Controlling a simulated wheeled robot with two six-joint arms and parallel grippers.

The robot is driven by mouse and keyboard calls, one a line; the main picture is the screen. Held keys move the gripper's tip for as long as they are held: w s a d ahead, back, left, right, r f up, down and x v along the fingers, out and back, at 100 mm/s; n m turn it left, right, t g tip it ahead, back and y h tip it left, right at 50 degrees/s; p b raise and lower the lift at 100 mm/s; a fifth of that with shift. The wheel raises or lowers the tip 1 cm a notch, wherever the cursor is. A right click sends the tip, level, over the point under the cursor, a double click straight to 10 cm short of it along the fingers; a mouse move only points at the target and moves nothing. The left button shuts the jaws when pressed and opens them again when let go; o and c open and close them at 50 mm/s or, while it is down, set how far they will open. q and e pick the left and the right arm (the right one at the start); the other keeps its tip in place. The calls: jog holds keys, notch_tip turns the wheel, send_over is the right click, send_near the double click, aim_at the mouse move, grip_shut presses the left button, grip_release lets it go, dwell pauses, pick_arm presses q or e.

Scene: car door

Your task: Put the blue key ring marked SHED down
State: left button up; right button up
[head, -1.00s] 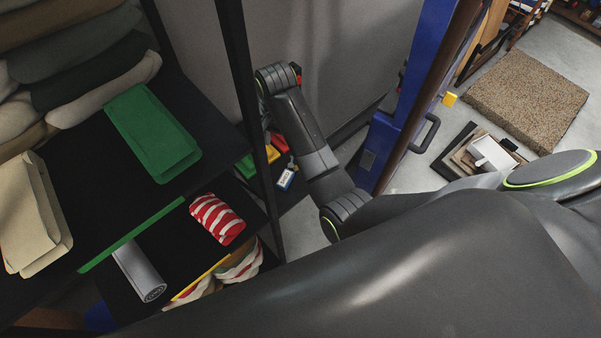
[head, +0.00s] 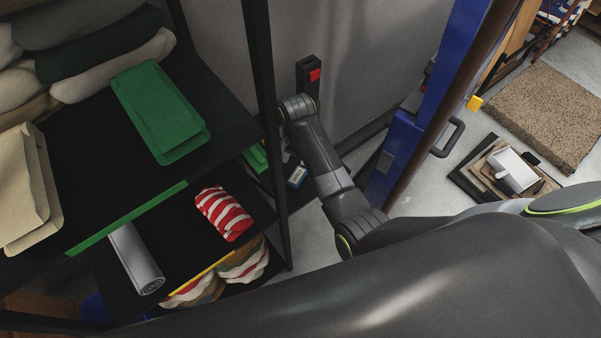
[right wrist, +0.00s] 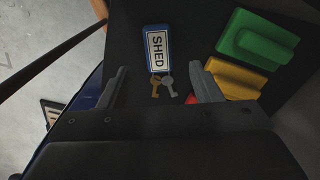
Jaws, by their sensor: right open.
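The blue key ring marked SHED (right wrist: 158,48) lies flat on a dark shelf (right wrist: 190,22) in the right wrist view. It has a blue-edged white tag and two keys, one brass and one grey. My left gripper is not in view.
Green (right wrist: 258,38) and yellow (right wrist: 238,76) blocks lie right of the key ring, with a partly hidden red one. A black rack post (head: 266,110) and a blue post (head: 412,130) flank my right arm. A red switch (head: 314,74) is on the wall behind.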

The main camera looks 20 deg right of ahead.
aim_at(300, 171)
jog(key=shift+w+d+f+b, duration=0.1)
jog(key=shift+d+f+b, duration=0.05)
jog(key=shift+f, duration=0.75)
jog(key=shift+w+d+f+b, duration=0.1)
jog(key=shift+w+d+f, duration=0.1)
jog(key=shift+f, duration=0.7)
jog(key=shift+w+d+f+b, duration=0.1)
jog(key=shift+d+f+b, duration=0.05)
jog(key=shift+f, duration=0.75)
jog(key=shift+r, duration=0.1)
jog(key=c, duration=1.2)
